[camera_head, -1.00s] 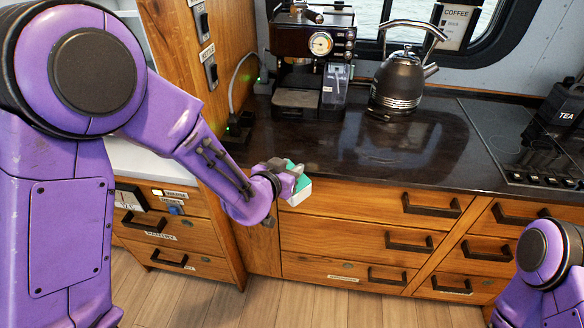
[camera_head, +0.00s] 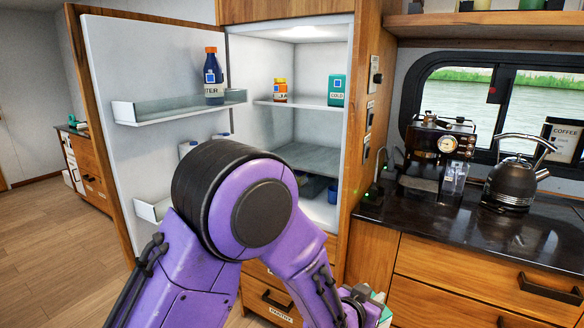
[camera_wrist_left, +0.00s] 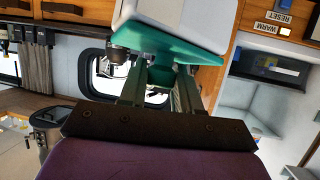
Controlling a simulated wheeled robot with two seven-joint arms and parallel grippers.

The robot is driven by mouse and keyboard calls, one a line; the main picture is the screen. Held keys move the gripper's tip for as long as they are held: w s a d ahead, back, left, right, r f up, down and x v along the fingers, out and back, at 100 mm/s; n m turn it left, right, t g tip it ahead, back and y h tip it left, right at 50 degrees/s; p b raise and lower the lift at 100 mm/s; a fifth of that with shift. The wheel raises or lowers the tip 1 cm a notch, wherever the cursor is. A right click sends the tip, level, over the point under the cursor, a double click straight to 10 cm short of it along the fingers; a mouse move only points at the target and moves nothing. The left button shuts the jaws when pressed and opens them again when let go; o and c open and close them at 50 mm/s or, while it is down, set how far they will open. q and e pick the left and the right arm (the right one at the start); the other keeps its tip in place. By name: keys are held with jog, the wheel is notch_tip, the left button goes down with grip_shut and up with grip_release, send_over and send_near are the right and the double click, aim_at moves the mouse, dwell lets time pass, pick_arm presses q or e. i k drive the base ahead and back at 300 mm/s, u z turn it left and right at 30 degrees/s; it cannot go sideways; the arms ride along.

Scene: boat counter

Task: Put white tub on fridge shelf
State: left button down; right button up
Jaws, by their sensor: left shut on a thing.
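My left gripper (camera_head: 362,300) is low at the front of the counter, right of the open fridge, partly hidden by the lower picture edge. It is shut on the white tub. In the left wrist view the white tub (camera_wrist_left: 185,18) with its teal lid (camera_wrist_left: 165,48) sits between the fingers (camera_wrist_left: 160,85). In the head view only a small teal and white part (camera_head: 384,314) shows. The open fridge has an upper shelf (camera_head: 300,103) with an orange jar and a teal carton, and a middle shelf (camera_head: 310,158) that looks bare. My arm hides the lower part of the fridge.
The fridge door (camera_head: 150,75) stands open at left, with a water bottle (camera_head: 213,76) on its rack. A coffee machine (camera_head: 438,150) and a kettle (camera_head: 510,175) stand on the dark counter (camera_head: 420,215). Wooden drawers are below.

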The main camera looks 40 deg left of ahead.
aim_at(292, 159)
jog(key=u, duration=1.05)
jog(key=i, duration=1.4)
jog(key=z, duration=0.55)
